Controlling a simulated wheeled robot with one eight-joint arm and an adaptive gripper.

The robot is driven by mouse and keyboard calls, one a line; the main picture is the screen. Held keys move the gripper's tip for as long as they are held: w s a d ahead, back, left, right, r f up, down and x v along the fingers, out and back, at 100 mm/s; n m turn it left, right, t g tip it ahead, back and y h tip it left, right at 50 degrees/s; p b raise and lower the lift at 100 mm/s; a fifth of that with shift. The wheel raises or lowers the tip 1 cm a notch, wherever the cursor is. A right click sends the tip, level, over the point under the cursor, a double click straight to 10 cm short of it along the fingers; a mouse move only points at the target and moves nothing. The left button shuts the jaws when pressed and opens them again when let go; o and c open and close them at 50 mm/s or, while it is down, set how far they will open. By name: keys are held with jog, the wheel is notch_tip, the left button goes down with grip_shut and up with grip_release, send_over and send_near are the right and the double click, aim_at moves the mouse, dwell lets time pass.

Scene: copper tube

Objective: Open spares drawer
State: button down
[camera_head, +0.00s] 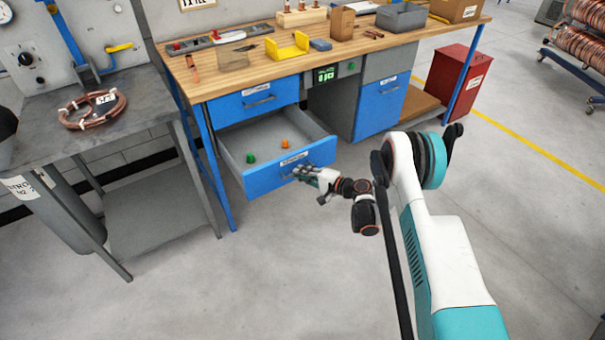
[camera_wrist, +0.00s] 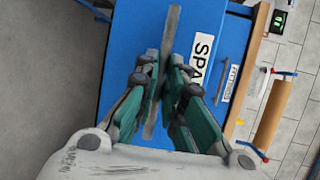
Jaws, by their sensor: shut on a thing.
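The spares drawer (camera_head: 262,165) is the lower blue drawer under the workbench, and it stands pulled well out. In the wrist view my gripper's teal fingers (camera_wrist: 163,75) sit on both sides of the bar.
The upper blue drawer (camera_head: 255,98) is shut. A blue cabinet door (camera_head: 380,108) stands to the right, under the wooden benchtop (camera_head: 350,50). A grey side table (camera_head: 100,145) with a copper coil (camera_head: 92,108) is at left. A red bin (camera_head: 455,85) stands at right. The floor in front is clear.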

jog(key=c, duration=1.7)
grip_release()
jog(key=shift+d, duration=0.1)
jog(key=v, duration=0.7)
jog(key=shift+s+d, duration=0.1)
jog(key=shift+r, duration=0.15)
